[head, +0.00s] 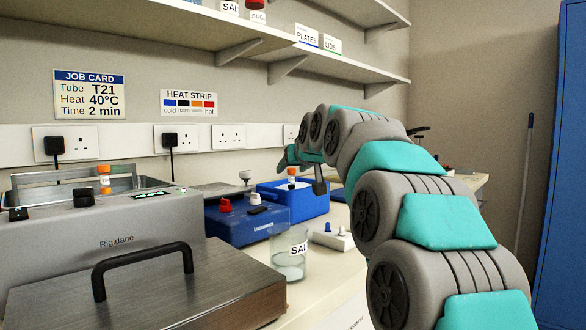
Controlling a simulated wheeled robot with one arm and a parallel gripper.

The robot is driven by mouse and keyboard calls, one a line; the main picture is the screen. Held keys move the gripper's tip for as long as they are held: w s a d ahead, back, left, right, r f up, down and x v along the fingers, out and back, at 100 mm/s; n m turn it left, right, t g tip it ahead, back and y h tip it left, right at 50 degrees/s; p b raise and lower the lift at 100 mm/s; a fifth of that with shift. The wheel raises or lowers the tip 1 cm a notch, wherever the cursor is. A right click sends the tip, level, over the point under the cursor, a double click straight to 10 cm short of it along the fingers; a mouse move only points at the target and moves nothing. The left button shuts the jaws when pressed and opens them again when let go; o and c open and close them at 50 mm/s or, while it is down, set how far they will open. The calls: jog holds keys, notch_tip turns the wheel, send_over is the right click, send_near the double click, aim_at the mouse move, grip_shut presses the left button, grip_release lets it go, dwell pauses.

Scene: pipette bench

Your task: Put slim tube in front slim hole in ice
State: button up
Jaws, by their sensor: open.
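A tube with an orange cap and white label (292,178) stands upright at the blue ice box (306,205), which has a white top surface. Its lower part and the hole it may be in cannot be made out. My gripper (301,173) is open at the end of the outstretched arm, right by this tube. One finger shows as a grey piece right of the tube; whether either finger touches it cannot be told. Another orange-capped tube (104,180) stands upright at the grey water bath (120,228) on the left. The front slim hole cannot be seen.
A blue device with a red knob (242,222) stands left of the ice box. A glass beaker (289,262), a small white block with a blue knob (331,237) and a metal lid with a black handle (150,292) are nearer. Shelves (340,64) hang above.

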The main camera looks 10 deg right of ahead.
jog(key=v, duration=0.8)
jog(key=shift+b, duration=0.45)
